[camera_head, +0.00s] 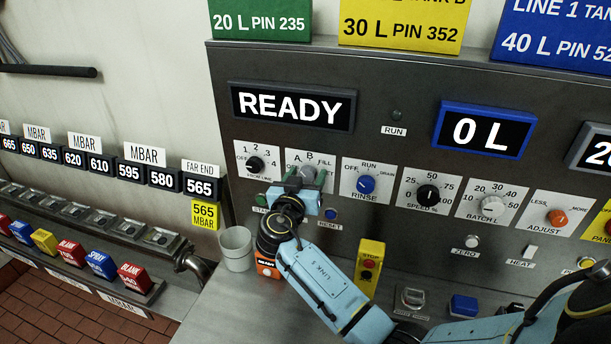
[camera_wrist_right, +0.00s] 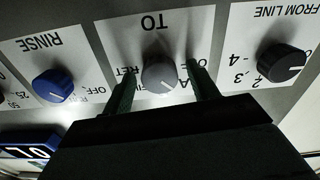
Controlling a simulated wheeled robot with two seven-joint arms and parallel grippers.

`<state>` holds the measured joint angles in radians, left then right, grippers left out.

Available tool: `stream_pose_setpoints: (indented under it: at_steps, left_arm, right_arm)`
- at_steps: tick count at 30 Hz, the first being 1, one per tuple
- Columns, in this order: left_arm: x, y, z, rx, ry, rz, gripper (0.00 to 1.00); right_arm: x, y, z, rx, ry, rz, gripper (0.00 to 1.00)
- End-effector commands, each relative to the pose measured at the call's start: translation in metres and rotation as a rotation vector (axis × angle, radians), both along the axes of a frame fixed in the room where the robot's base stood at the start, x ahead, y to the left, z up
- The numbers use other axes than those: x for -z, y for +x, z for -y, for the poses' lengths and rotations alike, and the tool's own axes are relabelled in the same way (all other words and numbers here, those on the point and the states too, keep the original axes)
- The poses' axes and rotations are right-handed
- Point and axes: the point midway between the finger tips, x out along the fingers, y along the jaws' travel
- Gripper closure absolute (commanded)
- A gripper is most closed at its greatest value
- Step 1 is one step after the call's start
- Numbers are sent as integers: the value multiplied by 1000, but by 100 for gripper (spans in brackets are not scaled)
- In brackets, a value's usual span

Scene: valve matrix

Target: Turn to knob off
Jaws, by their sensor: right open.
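The grey TO knob (camera_wrist_right: 158,76) sits on a white plate lettered TO in the right wrist view, upside down there. Its light mark points toward the lettered side, but the exact setting is hard to read. In the head view the knob (camera_head: 308,171) is partly covered by my gripper. My right gripper (camera_wrist_right: 160,70) is open, with one finger on each side of the knob. Contact cannot be told. The gripper (camera_head: 306,180) also shows in the head view at the panel. Its dark body hides part of the plate's labels. My left gripper is not in view.
The black FROM LINE knob (camera_head: 255,164) and blue RINSE knob (camera_head: 365,184) flank the TO plate closely. A READY display (camera_head: 290,107) is above. A blue RESET button (camera_head: 330,213) and a white cup (camera_head: 236,248) are below. A yellow STOP box (camera_head: 369,266) stands near my right arm.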

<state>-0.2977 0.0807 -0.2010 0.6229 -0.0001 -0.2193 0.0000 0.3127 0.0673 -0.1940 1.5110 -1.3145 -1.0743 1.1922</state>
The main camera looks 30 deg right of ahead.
Motion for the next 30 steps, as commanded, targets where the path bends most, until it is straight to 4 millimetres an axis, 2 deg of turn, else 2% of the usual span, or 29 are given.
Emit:
stream_pose_setpoints:
  at_steps: [3,12,14,23,30]
  left_arm:
    - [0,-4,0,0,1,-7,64]
    - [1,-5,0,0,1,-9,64]
    - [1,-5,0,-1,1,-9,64]
    - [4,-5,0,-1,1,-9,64]
    - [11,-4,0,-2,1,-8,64]
  right_arm:
    - [0,0,0,0,0,0,41]
    - [0,0,-1,0,-1,-1,80]
    - [0,0,-1,0,-1,-1,86]
    - [1,0,-1,0,-29,-34,86]
    - [1,0,-1,-1,-123,-143,86]
